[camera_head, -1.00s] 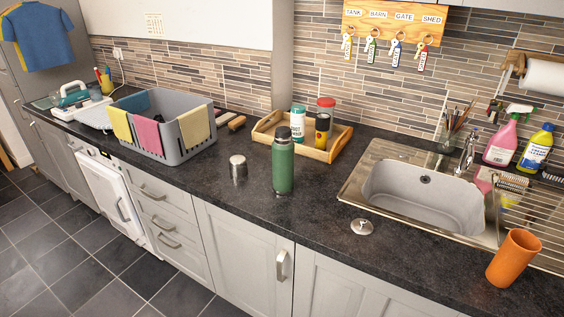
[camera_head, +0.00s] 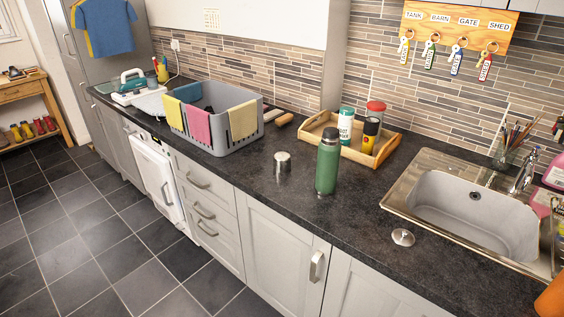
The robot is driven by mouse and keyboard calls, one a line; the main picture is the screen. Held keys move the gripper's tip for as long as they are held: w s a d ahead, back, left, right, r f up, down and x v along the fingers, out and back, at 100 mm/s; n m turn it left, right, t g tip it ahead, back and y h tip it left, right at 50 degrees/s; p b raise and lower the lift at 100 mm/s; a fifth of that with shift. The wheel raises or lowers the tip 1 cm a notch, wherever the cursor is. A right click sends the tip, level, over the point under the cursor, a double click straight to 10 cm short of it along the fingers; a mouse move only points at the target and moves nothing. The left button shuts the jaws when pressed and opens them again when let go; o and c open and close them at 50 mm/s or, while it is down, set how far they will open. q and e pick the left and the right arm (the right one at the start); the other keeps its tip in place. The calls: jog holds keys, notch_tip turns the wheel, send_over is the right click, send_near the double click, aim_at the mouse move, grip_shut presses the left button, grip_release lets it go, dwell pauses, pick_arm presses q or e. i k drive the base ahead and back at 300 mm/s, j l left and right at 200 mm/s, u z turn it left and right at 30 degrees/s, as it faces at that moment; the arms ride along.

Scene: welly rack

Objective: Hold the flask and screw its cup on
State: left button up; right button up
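The green flask (camera_head: 327,164) stands upright on the dark worktop, with a dark grey top. A small silver cup (camera_head: 283,162) stands on the worktop to the left of the flask, apart from it. Neither of my grippers shows in the head view.
A grey crate with cloths over its rim (camera_head: 243,146) stands to the left. A wooden tray (camera_head: 391,146) with several containers is behind the flask. The sink (camera_head: 470,210) is to the right, with a metal plug-like disc (camera_head: 403,237) in front. Worktop around the flask is clear.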

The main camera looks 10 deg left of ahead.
aim_at(330, 147)
jog(key=i+j+z, duration=0.2)
jog(key=i, duration=0.25)
jog(key=i+j+z, duration=0.15)
jog(key=i, duration=0.3)
